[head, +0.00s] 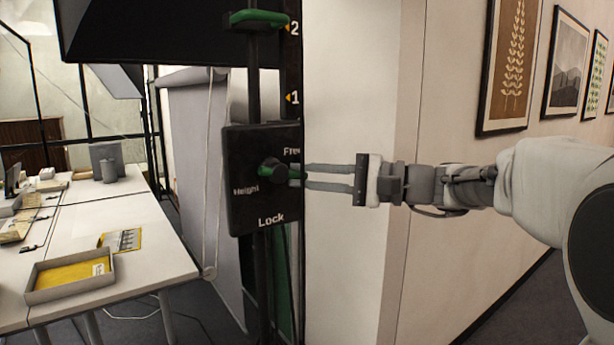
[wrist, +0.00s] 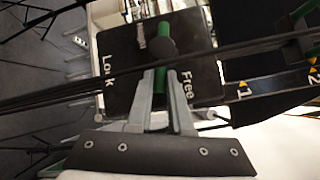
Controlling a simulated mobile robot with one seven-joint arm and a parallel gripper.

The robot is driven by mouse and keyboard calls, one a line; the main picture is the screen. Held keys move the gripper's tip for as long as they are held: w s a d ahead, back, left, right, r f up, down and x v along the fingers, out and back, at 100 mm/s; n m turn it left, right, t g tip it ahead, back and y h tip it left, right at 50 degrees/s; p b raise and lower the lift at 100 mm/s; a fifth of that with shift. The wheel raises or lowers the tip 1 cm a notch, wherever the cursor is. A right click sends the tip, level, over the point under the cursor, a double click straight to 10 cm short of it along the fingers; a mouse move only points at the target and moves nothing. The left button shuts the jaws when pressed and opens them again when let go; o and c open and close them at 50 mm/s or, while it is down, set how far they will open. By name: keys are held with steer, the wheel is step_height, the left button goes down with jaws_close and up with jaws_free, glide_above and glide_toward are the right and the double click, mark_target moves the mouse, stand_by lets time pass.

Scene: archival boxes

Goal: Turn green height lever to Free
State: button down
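A black panel (head: 243,209) carries the words Free at its upper right, Height at its left and Lock at its bottom. The green height lever (head: 296,174) extends to the right from a dark round hub, pointing between Free and Lock, somewhat nearer Free. My gripper (head: 306,177) reaches in from the right, its fingertips at the lever's outer end. In the wrist view, the green lever (wrist: 160,82) lies between the two fingers (wrist: 163,90), with no clear gap beside it at the tips. The fingers look closed on it; the exact contact is small to see.
A black column runs through the panel, with another green handle (head: 259,18) above and a scale marked 1 and 2. A white wall (head: 350,75) stands close behind my gripper. White tables (head: 150,245) with a grey tray (head: 70,290) stand at left. Thin dark bars cross the wrist view.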

steer(key=shift+r+n+h, duration=0.6)
steer(key=shift+n+h, duration=0.4)
steer(key=shift+n, duration=0.1)
steer(key=c, duration=0.8)
jaws_free()
steer(key=shift+c, duration=0.2)
steer(key=shift+d, duration=0.1)
steer(key=p+v, duration=0.1)
steer(key=v, duration=1.6)
steer(key=shift+w+d+p, duration=0.15)
steer(key=shift+d+p, duration=0.05)
steer(key=shift+p, duration=0.1)
steer(key=shift+r, duration=0.1)
